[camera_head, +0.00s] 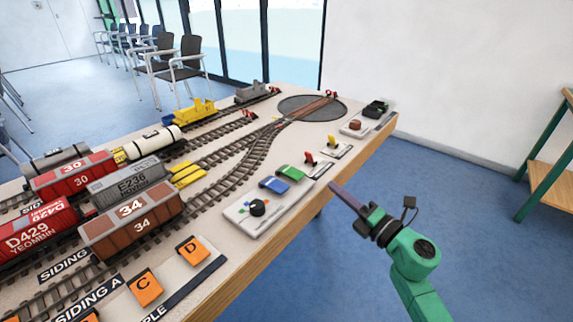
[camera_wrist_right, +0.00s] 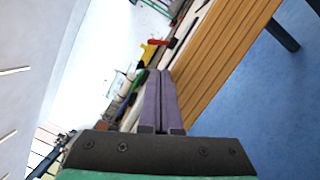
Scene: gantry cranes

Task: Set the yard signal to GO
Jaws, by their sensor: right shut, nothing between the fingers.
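A white control panel (camera_head: 270,204) sits on the table's right side. It has a black knob (camera_head: 257,207) with small coloured marks around it, and a blue switch (camera_head: 274,185) and a green switch (camera_head: 290,172) beyond. I cannot read which control or setting belongs to the yard signal. My right gripper (camera_head: 337,190) is shut and empty, just off the table's right edge, to the right of the panel and apart from it. In the right wrist view its purple fingers (camera_wrist_right: 160,90) lie together beside the wooden table edge (camera_wrist_right: 225,55). My left gripper is not in view.
Red-and-yellow levers (camera_head: 310,158) and a box with a brown button (camera_head: 355,125) stand farther along the right edge. Tracks with several wagons, including a brown one (camera_head: 130,215), fill the left. Orange C (camera_head: 145,287) and D (camera_head: 193,249) plates lie in front.

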